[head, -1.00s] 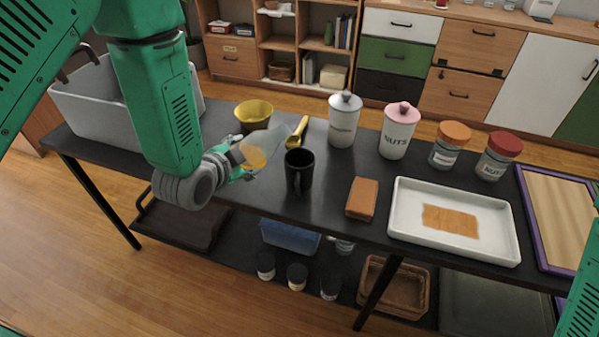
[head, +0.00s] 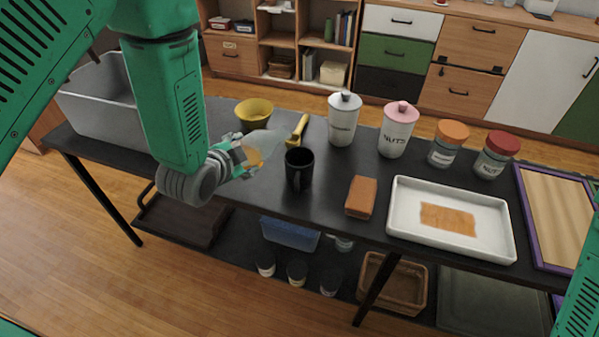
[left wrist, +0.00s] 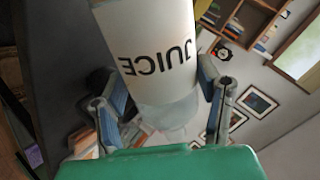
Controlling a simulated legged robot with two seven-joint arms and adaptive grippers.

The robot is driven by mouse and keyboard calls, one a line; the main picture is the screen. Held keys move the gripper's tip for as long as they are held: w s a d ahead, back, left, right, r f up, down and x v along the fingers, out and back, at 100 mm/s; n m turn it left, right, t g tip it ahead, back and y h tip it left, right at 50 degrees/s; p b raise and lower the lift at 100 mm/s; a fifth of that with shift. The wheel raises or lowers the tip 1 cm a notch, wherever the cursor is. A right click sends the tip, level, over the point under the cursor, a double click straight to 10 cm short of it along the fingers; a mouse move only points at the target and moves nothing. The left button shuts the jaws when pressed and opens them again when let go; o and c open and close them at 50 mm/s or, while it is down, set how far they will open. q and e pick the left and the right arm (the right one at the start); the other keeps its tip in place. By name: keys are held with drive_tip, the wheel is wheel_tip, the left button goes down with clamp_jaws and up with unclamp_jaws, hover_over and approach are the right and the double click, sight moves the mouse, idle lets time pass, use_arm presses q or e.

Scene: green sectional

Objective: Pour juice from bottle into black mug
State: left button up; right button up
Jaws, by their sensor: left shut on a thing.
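The mug stands upright on the dark table. My left gripper (head: 240,157) is shut around the bottle and holds it above the table, left of the mug. In the left wrist view the bottle (left wrist: 155,50) shows its JUICE label upside down between the two fingers of my left gripper (left wrist: 165,100). I cannot see any juice flowing. The mug's inside is dark. My right gripper is out of view.
A yellow bowl (head: 253,113) and a yellow-handled item (head: 299,128) lie behind the bottle. A grey basin (head: 95,115) is at left.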

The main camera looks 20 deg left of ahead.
use_arm(q)
drive_tip(key=shift+r, duration=0.15)
drive_tip(key=shift+a+r+y+p, duration=0.15)
drive_tip(key=shift+r+y+p, duration=0.15)
drive_tip(key=shift+p, duration=0.4)
drive_tip(key=shift+r+m+g+y+p, duration=0.3)
drive_tip(key=shift+r+m+p, duration=0.15)
drive_tip(key=shift+p, duration=0.2)
drive_tip(key=shift+a, duration=0.1)
drive_tip(key=shift+r+p, duration=0.15)
drive_tip(key=shift+p, duration=0.15)
idle(0.4)
drive_tip(key=shift+s+r, duration=0.1)
drive_tip(key=shift+r, duration=0.05)
drive_tip(key=shift+p, duration=0.35)
